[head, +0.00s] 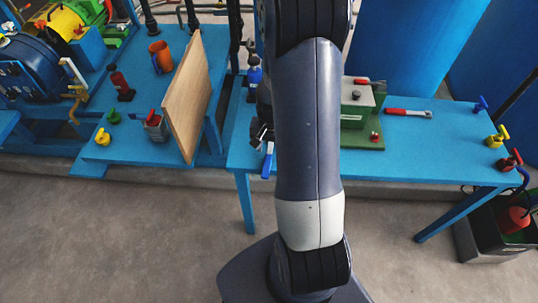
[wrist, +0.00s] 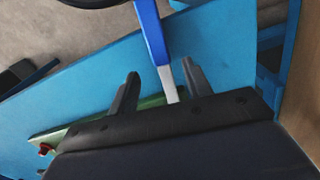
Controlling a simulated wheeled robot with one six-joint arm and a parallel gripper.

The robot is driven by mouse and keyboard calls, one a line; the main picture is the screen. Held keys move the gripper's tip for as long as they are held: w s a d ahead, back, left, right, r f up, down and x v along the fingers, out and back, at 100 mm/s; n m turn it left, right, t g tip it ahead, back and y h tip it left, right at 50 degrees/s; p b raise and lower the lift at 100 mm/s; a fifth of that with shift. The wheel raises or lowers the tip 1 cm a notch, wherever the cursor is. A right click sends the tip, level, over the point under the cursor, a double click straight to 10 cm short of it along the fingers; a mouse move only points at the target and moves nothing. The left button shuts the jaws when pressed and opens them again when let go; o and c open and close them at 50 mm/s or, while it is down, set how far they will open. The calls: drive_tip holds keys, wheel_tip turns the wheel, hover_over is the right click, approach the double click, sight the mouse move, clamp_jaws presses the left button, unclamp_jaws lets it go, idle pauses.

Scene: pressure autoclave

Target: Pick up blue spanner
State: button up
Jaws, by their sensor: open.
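The blue spanner (head: 267,161) shows in the head view by the front edge of the right blue table, just below my gripper (head: 261,133). My arm hides part of that area. In the wrist view the blue spanner (wrist: 151,35) has a blue handle at the top and a pale metal shank running down between the two fingers. My gripper (wrist: 160,73) is open there, with one finger on each side of the shank. I see a gap on both sides. The spanner's far end is hidden behind the gripper body, and I cannot tell the depth between them.
The right blue table (head: 452,140) bears a green device (head: 357,105) and a red-handled spanner (head: 408,112). A wooden board (head: 187,95) stands upright on the left table, close to my gripper. Coloured valves (head: 497,137) sit at the right end. The floor in front is clear.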

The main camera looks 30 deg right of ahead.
sight(269, 154)
drive_tip(key=shift+w+a+f, duration=0.1)
drive_tip(key=shift+w+f, duration=0.1)
drive_tip(key=shift+f, duration=1.7)
clamp_jaws()
